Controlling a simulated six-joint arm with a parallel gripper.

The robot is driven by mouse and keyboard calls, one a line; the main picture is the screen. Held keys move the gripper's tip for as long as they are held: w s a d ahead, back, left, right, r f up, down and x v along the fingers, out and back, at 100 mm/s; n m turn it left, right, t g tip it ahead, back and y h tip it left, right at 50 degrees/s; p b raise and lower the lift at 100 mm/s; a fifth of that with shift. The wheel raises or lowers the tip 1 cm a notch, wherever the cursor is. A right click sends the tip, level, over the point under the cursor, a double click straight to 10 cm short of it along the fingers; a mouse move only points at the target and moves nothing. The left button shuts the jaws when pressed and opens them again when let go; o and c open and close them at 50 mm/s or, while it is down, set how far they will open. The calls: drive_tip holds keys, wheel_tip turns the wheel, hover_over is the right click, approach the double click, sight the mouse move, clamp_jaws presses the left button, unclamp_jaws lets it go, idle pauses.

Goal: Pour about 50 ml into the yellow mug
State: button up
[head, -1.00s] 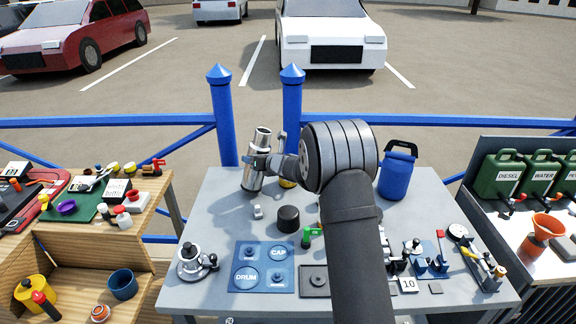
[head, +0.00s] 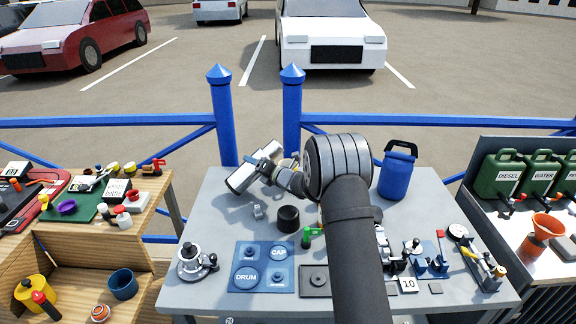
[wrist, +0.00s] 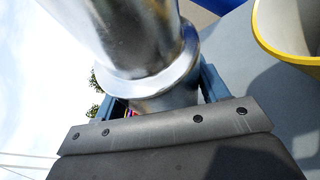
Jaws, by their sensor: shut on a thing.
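A silver metal flask (head: 242,180) is clamped in my gripper (head: 268,166) above the grey table. It is tilted, its upper end leaning right. In the wrist view the flask (wrist: 125,35) fills the upper middle, and my gripper (wrist: 165,92) has its blue fingers on both sides of it. The yellow mug (wrist: 268,45) shows at the upper right of the wrist view, with a yellow rim and a pale inside, apart from the visible part of the flask. In the head view the mug is mostly hidden behind my arm and wrist. No liquid stream is visible.
A black round piece (head: 288,218) and a small grey piece (head: 258,212) stand in front of the flask. A blue jug (head: 396,176) stands at the back right. A blue marked mat (head: 262,267) and metal fittings occupy the front.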

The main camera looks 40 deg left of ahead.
sight(255, 156)
drive_tip(key=shift+s+a+m+y, duration=0.15)
drive_tip(key=shift+s+m+y, duration=0.2)
drive_tip(key=shift+m, duration=0.45)
drive_tip(key=shift+s+r+m+y, duration=0.1)
drive_tip(key=shift+r+m+y, duration=0.35)
drive_tip(key=shift+m, duration=0.35)
drive_tip(key=shift+w+r+m+y, duration=0.3)
drive_tip(key=shift+w+r+m, duration=0.15)
drive_tip(key=shift+r+m, duration=0.35)
drive_tip(key=shift+m, duration=0.4)
drive_tip(key=shift+w+d+r+m+y, duration=0.1)
drive_tip(key=shift+d+m+y, duration=0.15)
drive_tip(key=shift+m, duration=0.25)
drive_tip(key=shift+w+r+m+y, duration=0.1)
drive_tip(key=shift+r+m+y, duration=0.2)
drive_tip(key=shift+m, duration=0.1)
drive_tip(key=shift+s, duration=0.3)
drive_tip(key=shift+s+a, duration=0.15)
